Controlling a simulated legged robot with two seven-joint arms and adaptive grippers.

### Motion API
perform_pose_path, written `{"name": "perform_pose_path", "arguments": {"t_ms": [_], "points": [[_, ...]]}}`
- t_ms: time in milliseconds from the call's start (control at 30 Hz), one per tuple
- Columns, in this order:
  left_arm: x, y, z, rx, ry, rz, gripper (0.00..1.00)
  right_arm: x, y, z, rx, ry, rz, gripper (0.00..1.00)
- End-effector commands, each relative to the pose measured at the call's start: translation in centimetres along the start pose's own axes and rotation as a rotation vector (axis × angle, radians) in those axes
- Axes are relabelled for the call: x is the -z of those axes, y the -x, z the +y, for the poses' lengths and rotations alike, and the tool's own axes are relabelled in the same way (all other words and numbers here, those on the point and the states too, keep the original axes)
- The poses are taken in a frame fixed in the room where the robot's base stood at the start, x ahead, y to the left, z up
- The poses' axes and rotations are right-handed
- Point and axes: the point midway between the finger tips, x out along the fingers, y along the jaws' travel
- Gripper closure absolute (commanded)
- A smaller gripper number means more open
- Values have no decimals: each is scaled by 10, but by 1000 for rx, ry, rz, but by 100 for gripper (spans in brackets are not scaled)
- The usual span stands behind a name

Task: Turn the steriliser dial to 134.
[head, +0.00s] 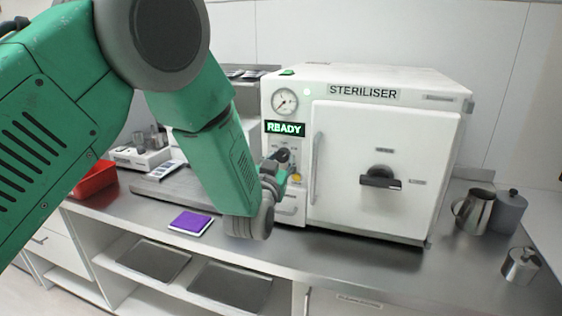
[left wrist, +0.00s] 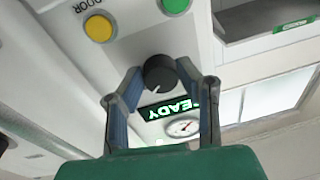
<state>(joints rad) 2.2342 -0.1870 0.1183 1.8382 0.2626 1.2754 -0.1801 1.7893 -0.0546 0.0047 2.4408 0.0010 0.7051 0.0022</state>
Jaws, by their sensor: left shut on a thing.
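The white steriliser (head: 380,125) stands on the metal counter, with a lit green READY display (head: 285,129) and a round gauge (head: 285,101) on its left panel. The dark round dial (head: 283,155) sits just below the display. It also shows in the left wrist view (left wrist: 160,72), with a pale pointer line on its face. My left gripper (head: 277,166) reaches it from the front, and in the left wrist view its two fingers (left wrist: 162,90) are on either side of the dial, shut on it. The dial's numbers are too small to read. My right gripper is not in view.
A yellow button (head: 296,178) is just below the dial; a green button (left wrist: 175,5) shows in the wrist view. The steriliser door has a dark handle (head: 380,177). A purple pad (head: 191,222), a red bin (head: 94,181) and metal jugs (head: 475,210) stand on the counter.

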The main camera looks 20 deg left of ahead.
Motion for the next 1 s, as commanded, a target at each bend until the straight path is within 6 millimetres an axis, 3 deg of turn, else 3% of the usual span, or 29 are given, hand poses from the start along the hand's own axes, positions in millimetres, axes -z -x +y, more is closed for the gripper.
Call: {"name": "perform_pose_path", "arguments": {"t_ms": [33,67,467,1000], "points": [[-1,0,1,-3,-1,-3,60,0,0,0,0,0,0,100],[-1,0,1,-2,-1,-3,50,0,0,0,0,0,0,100],[0,6,0,-1,0,-1,50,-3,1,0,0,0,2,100],[-2,104,2,-3,-2,-4,50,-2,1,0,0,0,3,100]]}}
